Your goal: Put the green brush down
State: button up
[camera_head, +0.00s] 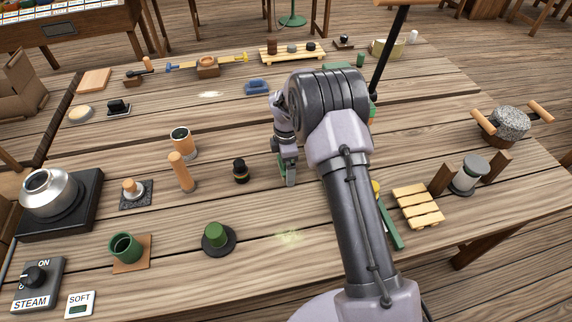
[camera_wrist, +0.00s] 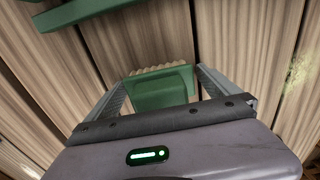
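The green brush (camera_wrist: 163,88) is between the two fingers of my gripper (camera_wrist: 162,85) in the wrist view, with both fingers against its sides. Its pale bristles show at the far edge. In the head view, my gripper (camera_head: 287,178) points down over the middle of the wooden table (camera_head: 330,270), and a strip of the green brush (camera_head: 281,172) shows beside the finger. My arm hides part of the area to the right. I cannot tell whether the brush touches the table.
A wooden-handled tool (camera_head: 181,172) and green stamp (camera_head: 215,236) are farther left. A pale green powder patch (camera_head: 288,236) lies in front. A blue brush-like object (camera_head: 257,87) lies behind. A slatted rack (camera_head: 418,206) is right.

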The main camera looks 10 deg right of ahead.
notch_tip(320, 180, up, 12)
jog(key=p, duration=0.4)
jog(key=s+a+r+m+t, duration=0.1)
jog(key=s+r+m, duration=0.35)
jog(key=r, duration=0.45)
jog(key=s+a+r+m+t, duration=0.1)
jog(key=s+r+m, duration=0.4)
jog(key=r, duration=0.5)
jog(key=s+a+r+m+t+y, duration=0.1)
jog(key=s+m, duration=0.5)
jog(key=s, duration=0.6)
jog(key=s+a+r+m+t+y, duration=0.1)
jog(key=s+r+m+t, duration=0.1)
jog(key=s+m, duration=0.5)
jog(key=s+r, duration=0.1)
jog(key=s, duration=0.4)
jog(key=shift+r+t, duration=0.2)
jog(key=shift+t, duration=0.2)
notch_tip(320, 180, down, 5)
jog(key=b, duration=0.5)
jog(key=shift+f, duration=0.15)
